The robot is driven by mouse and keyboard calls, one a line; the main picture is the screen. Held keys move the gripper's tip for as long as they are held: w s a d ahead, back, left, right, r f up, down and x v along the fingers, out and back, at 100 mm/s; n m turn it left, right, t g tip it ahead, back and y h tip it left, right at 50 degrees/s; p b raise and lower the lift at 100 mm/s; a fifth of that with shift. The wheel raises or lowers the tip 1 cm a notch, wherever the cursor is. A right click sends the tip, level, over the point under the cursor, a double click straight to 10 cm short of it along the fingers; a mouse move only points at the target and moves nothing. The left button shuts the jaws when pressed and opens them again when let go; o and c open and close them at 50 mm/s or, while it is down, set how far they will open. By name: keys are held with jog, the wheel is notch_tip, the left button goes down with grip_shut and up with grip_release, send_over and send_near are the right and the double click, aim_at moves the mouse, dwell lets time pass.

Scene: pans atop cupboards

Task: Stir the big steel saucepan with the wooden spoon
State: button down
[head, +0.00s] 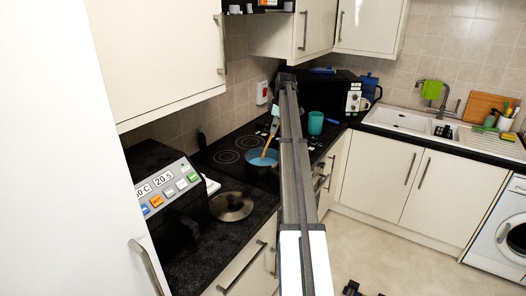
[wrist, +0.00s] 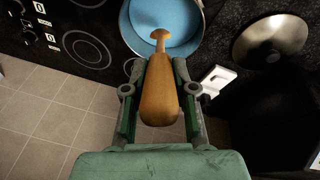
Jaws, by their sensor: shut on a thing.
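The wooden spoon (wrist: 160,85) is between the fingers of my gripper (wrist: 157,92), which is shut on it. In the wrist view the spoon's narrow far part reaches into a round pan (wrist: 139,38) with a pale rim and a blue inside; whether it touches the bottom I cannot tell. In the head view the pan (head: 262,164) sits at the hob's near right side, and the spoon (head: 267,146) slants up from it to my gripper (head: 274,124). My arm hides the pan's right side.
A round metal lid (head: 232,206) lies on the dark counter in front of the pan. A microwave-like appliance (head: 160,200) with buttons stands at the left. A teal cup (head: 315,123) is right of my arm. The hob (head: 225,155) is clear left of the pan.

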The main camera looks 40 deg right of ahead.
jog(key=shift+s+d+p+v, duration=0.1)
jog(key=shift+p+v, duration=0.25)
jog(key=shift+v, duration=0.75)
jog(key=shift+s+d+p+v, duration=0.1)
jog(key=shift+p+v, duration=0.2)
jog(key=shift+v, duration=0.85)
jog(key=shift+r+p, duration=0.85)
jog(key=shift+r, duration=1.6)
jog(key=shift+s+a+f+m, duration=0.2)
jog(key=shift+s+m, duration=0.3)
jog(key=shift+m, duration=0.5)
jog(key=s+d+r+m+g+h, duration=0.1)
jog(key=s+r+m, duration=0.2)
jog(key=s, duration=2)
jog(key=s+r+m+g+h+b, duration=0.1)
jog(key=s+m, duration=1.1)
jog(key=s, duration=1.2)
jog(key=s+d+r+m+g+b, duration=0.1)
jog(key=s+r+m, duration=0.3)
jog(key=s, duration=1.9)
jog(key=m+g, duration=0.1)
jog(key=m, duration=0.2)
jog(key=shift+s+d+r+h, duration=0.15)
jog(key=shift+d+r+h, duration=0.15)
jog(key=shift+h, duration=0.1)
